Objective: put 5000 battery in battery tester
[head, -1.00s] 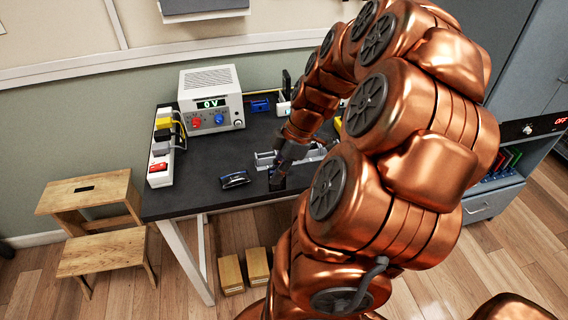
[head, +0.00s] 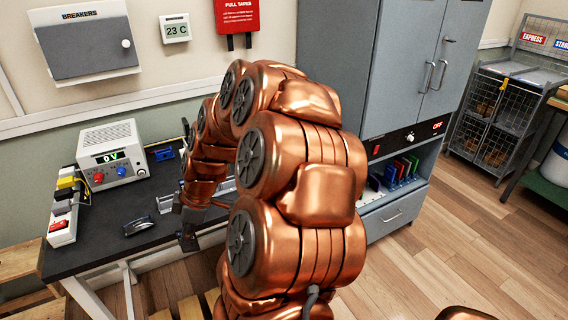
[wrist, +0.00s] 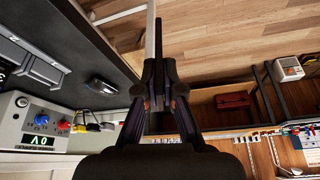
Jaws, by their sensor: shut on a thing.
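My gripper (wrist: 158,78) is shut on a thin dark slab (wrist: 158,38), seen edge-on in the wrist view; no label is readable, so I cannot tell if it is the 5000 battery. In the head view my gripper (head: 188,222) is near the front edge of the black-topped bench, with the dark slab (head: 188,243) below it. A white box with a "0 V" display (head: 111,155) and red and blue knobs stands at the back of the bench, away from my gripper. It also shows in the wrist view (wrist: 35,122). I cannot tell if it is the battery tester.
A small dark object (head: 138,227) lies on the bench (head: 95,238) left of my gripper. A grey metal holder (head: 166,203) is behind, partly hidden by my arm. A power strip (head: 62,222) lies at the left. A grey cabinet (head: 398,75) with an "OFF" panel (head: 408,137) stands right.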

